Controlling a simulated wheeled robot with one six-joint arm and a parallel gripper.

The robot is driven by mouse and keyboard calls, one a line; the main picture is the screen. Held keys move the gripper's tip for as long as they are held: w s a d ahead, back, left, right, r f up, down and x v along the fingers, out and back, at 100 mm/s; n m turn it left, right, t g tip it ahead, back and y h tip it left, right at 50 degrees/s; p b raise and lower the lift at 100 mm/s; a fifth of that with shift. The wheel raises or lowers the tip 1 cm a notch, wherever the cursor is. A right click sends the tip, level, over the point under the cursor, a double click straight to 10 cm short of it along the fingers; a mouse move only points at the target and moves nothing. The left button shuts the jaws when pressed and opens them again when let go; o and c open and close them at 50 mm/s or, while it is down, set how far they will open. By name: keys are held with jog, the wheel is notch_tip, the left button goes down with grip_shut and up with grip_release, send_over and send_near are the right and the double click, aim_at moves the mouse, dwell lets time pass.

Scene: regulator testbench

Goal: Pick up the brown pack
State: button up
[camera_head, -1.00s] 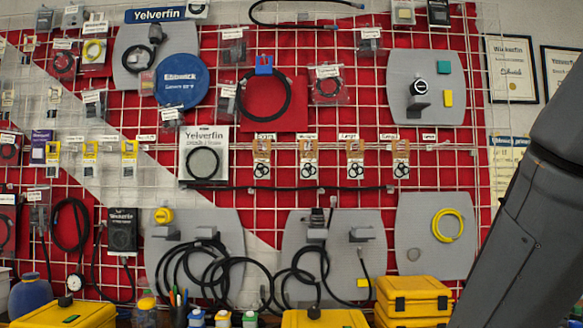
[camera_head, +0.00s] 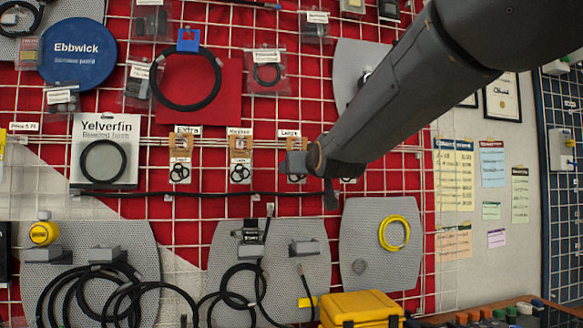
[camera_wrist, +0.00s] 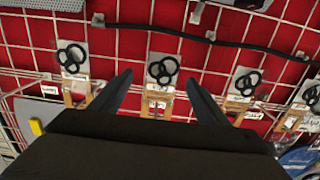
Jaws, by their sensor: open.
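Several small packs with brown tops and black rings hang in a row on the white wire grid. In the head view, one pack (camera_head: 180,158) is under the "Extra" label, another (camera_head: 240,158) is to its right, and a third is at the "Large" label (camera_head: 289,134), mostly covered by my gripper (camera_head: 313,178). A fourth is almost hidden behind my arm. In the wrist view, one brown pack (camera_wrist: 158,98) shows between the spread fingers of my gripper (camera_wrist: 160,90). Other packs hang on its left (camera_wrist: 75,75) and right (camera_wrist: 242,90). My gripper is open and holds nothing.
A black cable (camera_head: 225,195) runs across the grid just below the packs. Grey panels (camera_head: 270,265) with coiled hoses hang lower. A yellow case (camera_head: 360,308) stands at the bottom.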

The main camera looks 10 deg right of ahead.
jog(key=shift+w+a+r+p, duration=0.1)
jog(key=shift+w+r+p, duration=0.2)
jog(key=shift+w, duration=0.35)
jog(key=shift+w+a+r+p, duration=0.1)
jog(key=shift+w+r+p, duration=0.15)
jog(key=shift+w, duration=0.4)
jog(key=shift+w+a+r+p, duration=0.1)
jog(key=shift+w+r+p, duration=0.15)
jog(key=shift+w, duration=0.4)
jog(key=w+p, duration=0.1)
jog(key=w, duration=0.3)
jog(key=shift+w+d+p, duration=0.1)
jog(key=shift+d+p, duration=0.05)
jog(key=shift+p, duration=0.15)
jog(key=shift+c, duration=0.2)
jog(key=c, duration=1.1)
